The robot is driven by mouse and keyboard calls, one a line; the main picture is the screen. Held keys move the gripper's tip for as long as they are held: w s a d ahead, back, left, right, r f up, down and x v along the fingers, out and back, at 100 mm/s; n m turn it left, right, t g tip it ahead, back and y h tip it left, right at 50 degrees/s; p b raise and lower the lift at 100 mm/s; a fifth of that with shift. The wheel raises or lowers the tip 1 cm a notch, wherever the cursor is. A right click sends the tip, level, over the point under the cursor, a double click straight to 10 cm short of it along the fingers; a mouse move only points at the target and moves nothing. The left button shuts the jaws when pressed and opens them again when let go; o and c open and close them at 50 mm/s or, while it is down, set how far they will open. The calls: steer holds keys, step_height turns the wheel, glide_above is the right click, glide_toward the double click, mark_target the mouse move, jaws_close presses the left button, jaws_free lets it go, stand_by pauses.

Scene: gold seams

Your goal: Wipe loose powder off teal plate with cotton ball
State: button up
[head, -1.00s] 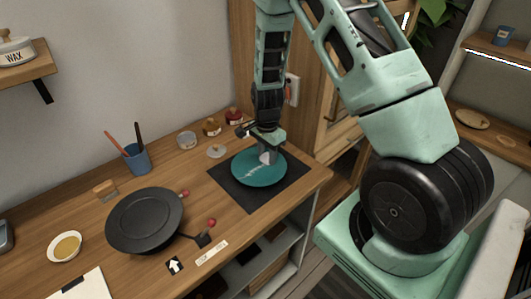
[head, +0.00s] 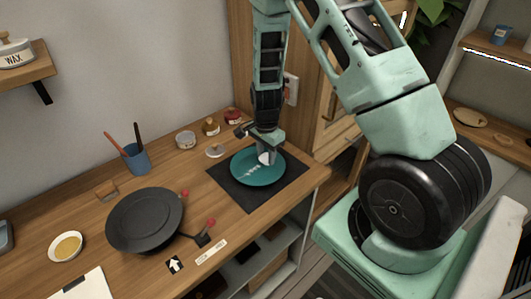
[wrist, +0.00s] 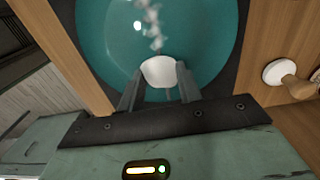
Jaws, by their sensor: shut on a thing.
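The teal plate (head: 250,173) lies on a dark square mat (head: 231,195) at the right end of the wooden counter. A pale streak of powder (head: 253,170) runs across its middle; it also shows in the wrist view (wrist: 152,22). My gripper (wrist: 158,88) points down over the plate and is shut on the white cotton ball (wrist: 158,71). In the head view the cotton ball (head: 264,158) is at the plate's right part, by the powder streak. Whether it touches the plate I cannot tell for sure.
A blue cup (head: 136,158) with brushes and several small jars (head: 210,127) stand along the wall.

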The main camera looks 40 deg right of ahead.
mark_target(251, 173)
steer(key=shift+w+a, duration=0.35)
steer(key=shift+a, duration=0.4)
steer(key=shift+s+a+f, duration=0.1)
steer(key=shift+s+a, duration=0.2)
steer(key=shift+a, duration=0.2)
steer(key=shift+s+a, duration=0.25)
steer(key=shift+a, duration=0.2)
steer(key=shift+w+a+p, duration=0.45)
steer(key=shift+a+p, duration=0.15)
steer(key=shift+a, duration=0.25)
steer(key=shift+s+a, duration=0.5)
steer(key=shift+a, duration=0.15)
steer(key=shift+r+p, duration=0.75)
steer(key=shift+r, duration=0.05)
steer(key=shift+r, duration=0.1)
